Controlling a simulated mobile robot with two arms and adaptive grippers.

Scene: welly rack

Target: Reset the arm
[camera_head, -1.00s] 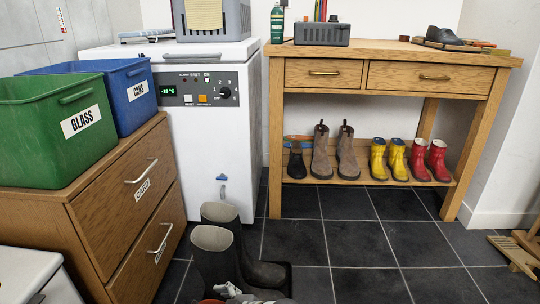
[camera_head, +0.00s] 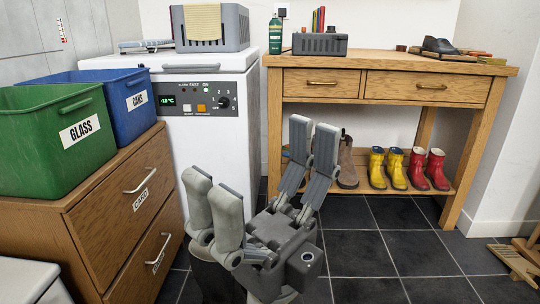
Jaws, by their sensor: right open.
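My right gripper (camera_head: 262,165) is large in the middle foreground, with its fingers spread wide and pointing up. Nothing is between the fingers. It is in front of the wooden bench (camera_head: 300,112) and the white freezer (camera_head: 220,150). My left gripper is not in view.
Yellow boots (camera_head: 387,169) and red boots (camera_head: 429,169) stand on the shelf. A green bin (camera_head: 50,150) and a blue bin (camera_head: 115,112) stand on wooden drawers (camera_head: 130,210) at left. The tiled floor (camera_head: 385,255) at right is mostly clear; a wooden item (camera_head: 512,262) lies at far right.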

